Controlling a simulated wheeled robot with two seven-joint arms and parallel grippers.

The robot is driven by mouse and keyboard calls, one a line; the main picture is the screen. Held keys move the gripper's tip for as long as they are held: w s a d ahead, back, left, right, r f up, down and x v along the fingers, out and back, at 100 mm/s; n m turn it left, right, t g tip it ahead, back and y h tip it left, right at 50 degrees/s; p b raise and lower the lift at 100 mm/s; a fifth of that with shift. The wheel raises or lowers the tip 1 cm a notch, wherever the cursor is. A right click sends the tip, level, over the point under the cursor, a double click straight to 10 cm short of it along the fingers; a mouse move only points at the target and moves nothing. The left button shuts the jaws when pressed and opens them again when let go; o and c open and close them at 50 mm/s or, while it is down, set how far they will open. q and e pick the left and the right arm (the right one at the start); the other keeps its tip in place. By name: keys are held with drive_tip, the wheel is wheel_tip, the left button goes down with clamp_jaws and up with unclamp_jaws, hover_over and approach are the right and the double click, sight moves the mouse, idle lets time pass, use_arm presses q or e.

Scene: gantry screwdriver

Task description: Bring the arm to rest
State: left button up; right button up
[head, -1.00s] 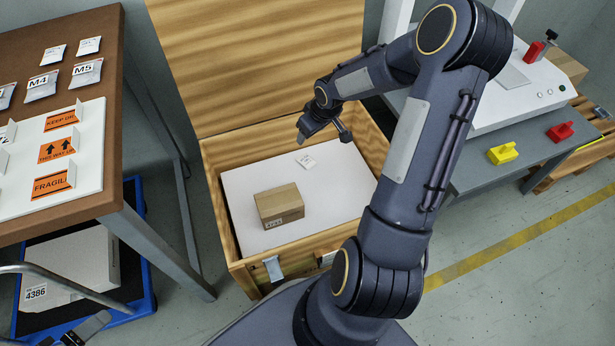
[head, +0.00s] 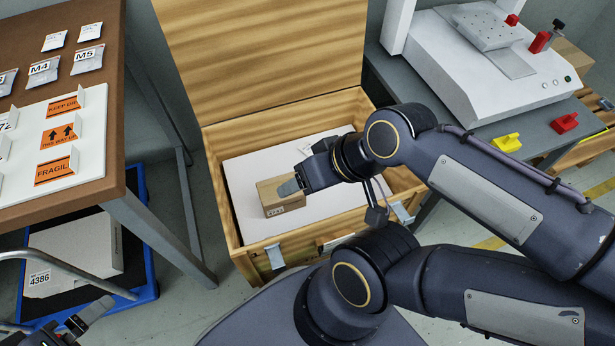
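My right arm is folded across the right half of the head view. Its gripper (head: 290,187) points left over the wooden crate (head: 232,256), in front of the small cardboard box (head: 272,204). Its fingertips overlap the box in the picture; I cannot tell whether they touch it. The finger gap does not show clearly. The box sits on the white surface inside the crate, partly covered by the gripper. My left gripper (head: 76,326) is low at the bottom left corner, dark and partly cut off, and its finger gap is unclear.
The crate's lid (head: 265,60) stands open behind it. A brown table (head: 112,150) with orange labels and small packets is at the left. A white machine (head: 480,90) and yellow (head: 506,143) and red (head: 565,123) parts are on the grey bench at the right.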

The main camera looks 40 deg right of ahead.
drive_tip(key=shift+r, duration=0.1)
wheel_tip(320, 180, up, 34)
drive_tip(key=p, duration=3.4)
drive_tip(key=shift+c, duration=0.3)
